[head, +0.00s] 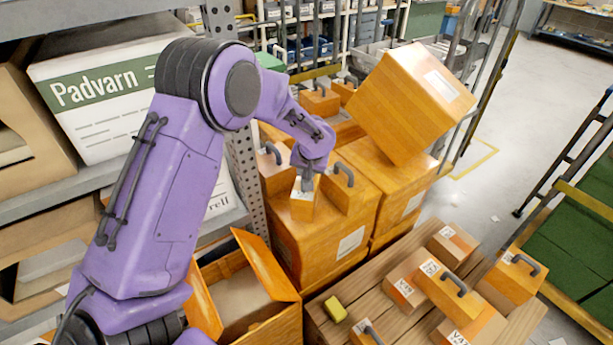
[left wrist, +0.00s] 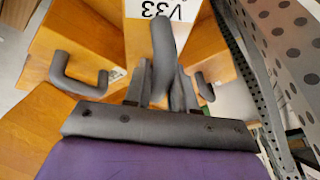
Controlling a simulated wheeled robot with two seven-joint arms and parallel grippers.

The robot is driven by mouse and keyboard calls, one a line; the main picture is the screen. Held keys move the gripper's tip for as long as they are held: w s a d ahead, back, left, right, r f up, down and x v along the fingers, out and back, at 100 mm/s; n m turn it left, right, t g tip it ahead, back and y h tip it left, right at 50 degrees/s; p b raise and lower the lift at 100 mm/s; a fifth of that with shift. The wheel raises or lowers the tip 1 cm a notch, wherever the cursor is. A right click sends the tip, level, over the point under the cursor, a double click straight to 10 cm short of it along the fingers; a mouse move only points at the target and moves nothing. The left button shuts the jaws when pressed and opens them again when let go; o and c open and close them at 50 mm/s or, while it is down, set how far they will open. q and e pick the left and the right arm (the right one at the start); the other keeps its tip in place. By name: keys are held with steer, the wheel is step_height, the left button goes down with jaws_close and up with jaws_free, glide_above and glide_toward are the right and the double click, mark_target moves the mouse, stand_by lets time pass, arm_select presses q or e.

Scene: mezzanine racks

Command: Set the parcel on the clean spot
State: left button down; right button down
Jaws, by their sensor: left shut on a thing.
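My left gripper (head: 307,183) is shut on the dark handle of a small orange parcel (head: 303,204) with a white label. In the left wrist view the handle (left wrist: 163,45) stands between the fingers, and the label reads V33 (left wrist: 155,9). The parcel is over or on the top of a large orange box (head: 310,245); I cannot tell whether it touches. Other parcels with handles stand close on both sides, one at the right (head: 340,190). A wooden table (head: 400,266) stands at the lower right. I cannot make out a clean spot for certain. My right gripper is not in view.
A yellow sponge-like block (head: 335,309) and several parcels (head: 455,293) lie on the wooden table. A large orange box (head: 408,105) sits tilted on the stack. An open carton (head: 248,290) stands below. A perforated rack post (head: 244,160) is close on the left.

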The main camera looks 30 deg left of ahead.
arm_select(q)
steer(key=shift+w+a+f, duration=0.15)
steer(key=shift+w+f, duration=0.1)
step_height(320, 180, down, 3)
steer(key=shift+r+p, duration=0.1)
steer(key=shift+p, duration=0.25)
steer(key=shift+f, duration=0.25)
steer(key=c, duration=0.9)
jaws_free()
steer(key=shift+f, duration=0.1)
steer(key=shift+r, duration=0.3)
steer(key=b+v, duration=0.2)
steer(key=v, duration=0.9)
steer(key=shift+s+r, duration=0.15)
steer(key=shift+r, duration=0.15)
